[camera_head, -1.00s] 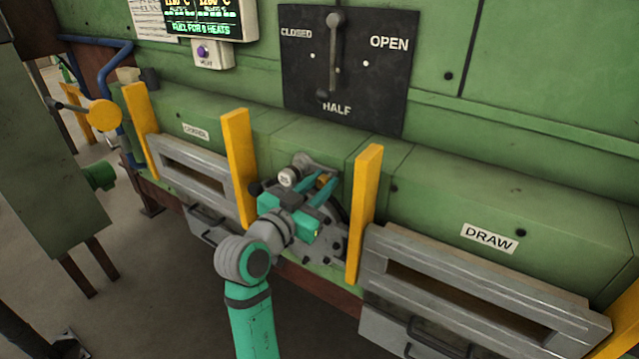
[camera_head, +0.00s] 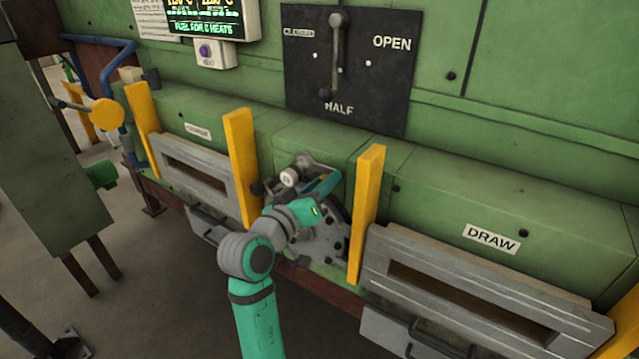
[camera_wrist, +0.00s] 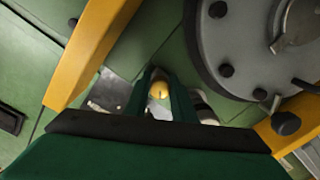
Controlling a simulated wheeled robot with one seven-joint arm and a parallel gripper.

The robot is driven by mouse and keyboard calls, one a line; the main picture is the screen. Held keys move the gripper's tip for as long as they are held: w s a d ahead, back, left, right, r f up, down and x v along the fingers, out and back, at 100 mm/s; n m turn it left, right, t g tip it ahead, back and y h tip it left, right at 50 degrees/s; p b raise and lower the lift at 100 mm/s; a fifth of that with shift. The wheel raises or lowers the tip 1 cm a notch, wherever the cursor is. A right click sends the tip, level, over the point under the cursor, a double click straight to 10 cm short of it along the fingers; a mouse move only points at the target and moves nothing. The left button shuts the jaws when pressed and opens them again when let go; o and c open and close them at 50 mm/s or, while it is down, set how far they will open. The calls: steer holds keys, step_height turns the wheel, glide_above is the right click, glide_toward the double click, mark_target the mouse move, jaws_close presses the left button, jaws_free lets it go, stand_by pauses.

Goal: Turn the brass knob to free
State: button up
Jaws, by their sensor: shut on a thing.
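The brass knob (camera_wrist: 158,90) shows in the wrist view as a small round yellow end between my two fingers. My gripper (camera_wrist: 160,82) is shut on it. In the head view my teal gripper (camera_head: 325,186) reaches up and right over the round grey plate between two yellow posts, and its body and fingers hide the knob there. Part of the bolted grey flange (camera_wrist: 250,45) shows at the upper right of the wrist view. A grey handle with a pale round end (camera_head: 291,176) lies just left of my fingers.
Yellow posts stand close on the left (camera_head: 241,165) and right (camera_head: 366,212) of my gripper. A damper panel (camera_head: 355,70) marked CLOSED, HALF and OPEN is above. The DRAW door (camera_head: 460,290) is at the right, with a label plate (camera_head: 491,239) above it.

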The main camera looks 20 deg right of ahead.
steer(key=n, duration=0.5)
steer(key=shift+d, duration=0.2)
steer(key=n, duration=0.5)
steer(key=shift+s+g, duration=0.1)
steer(key=shift+g, duration=0.2)
steer(key=shift+n, duration=0.3)
steer(key=o, duration=1.1)
steer(key=shift+c, duration=0.2)
steer(key=shift+a, duration=0.2)
steer(key=v, duration=1)
steer(key=shift+s+a, duration=0.2)
